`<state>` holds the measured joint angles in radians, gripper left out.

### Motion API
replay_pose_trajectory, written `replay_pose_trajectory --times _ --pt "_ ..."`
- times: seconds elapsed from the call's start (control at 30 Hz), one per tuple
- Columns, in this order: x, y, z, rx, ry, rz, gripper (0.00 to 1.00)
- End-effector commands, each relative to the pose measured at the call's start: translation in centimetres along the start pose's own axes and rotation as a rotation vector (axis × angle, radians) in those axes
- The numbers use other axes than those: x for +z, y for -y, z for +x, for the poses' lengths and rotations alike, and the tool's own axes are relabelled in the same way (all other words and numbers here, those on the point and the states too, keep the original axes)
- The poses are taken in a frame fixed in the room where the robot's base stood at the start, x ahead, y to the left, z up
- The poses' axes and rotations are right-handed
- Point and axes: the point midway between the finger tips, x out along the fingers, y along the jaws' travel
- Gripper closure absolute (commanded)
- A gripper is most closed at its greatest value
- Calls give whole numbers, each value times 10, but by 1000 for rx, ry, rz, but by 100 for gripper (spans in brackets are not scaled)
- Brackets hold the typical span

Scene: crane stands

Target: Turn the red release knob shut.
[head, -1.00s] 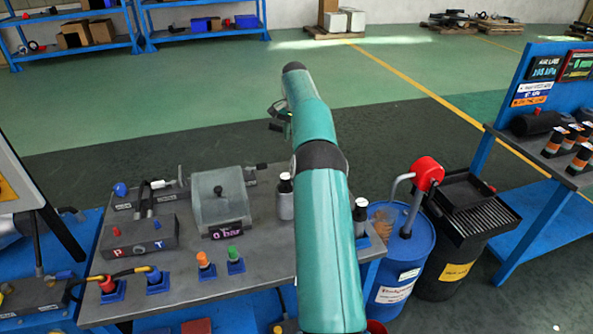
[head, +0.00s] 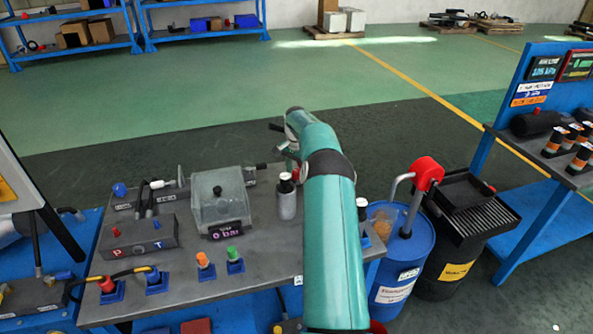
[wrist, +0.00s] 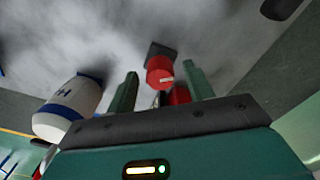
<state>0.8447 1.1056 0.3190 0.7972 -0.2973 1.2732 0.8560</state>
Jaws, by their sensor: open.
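The red release knob (wrist: 160,71) shows in the wrist view as a round red cap with a pale mark, on a dark mount above a grey surface. My gripper (wrist: 161,74) is open, with one green finger on each side of the knob. Whether the fingers touch it I cannot tell. In the head view my arm hides most of this area, and a small red spot (head: 295,173) beside it may be the knob.
A second red part (wrist: 179,95) sits close to the right finger. A white bottle with a blue band (wrist: 68,108) stands left of the gripper. In the head view, the clear-covered box (head: 220,195) with a "0 bar" display (head: 225,230) and a bottle (head: 287,197) stand left of my arm.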

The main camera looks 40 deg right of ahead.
Motion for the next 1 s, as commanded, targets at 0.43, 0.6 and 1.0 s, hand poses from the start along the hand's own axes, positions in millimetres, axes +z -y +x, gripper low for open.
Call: replay_pose_trajectory --times 0.43,0.6,1.0 --pt "0 0 2 0 -1 -1 79" --pt "0 0 2 0 -1 -1 93" --pt "0 0 1 1 -2 -104 93"
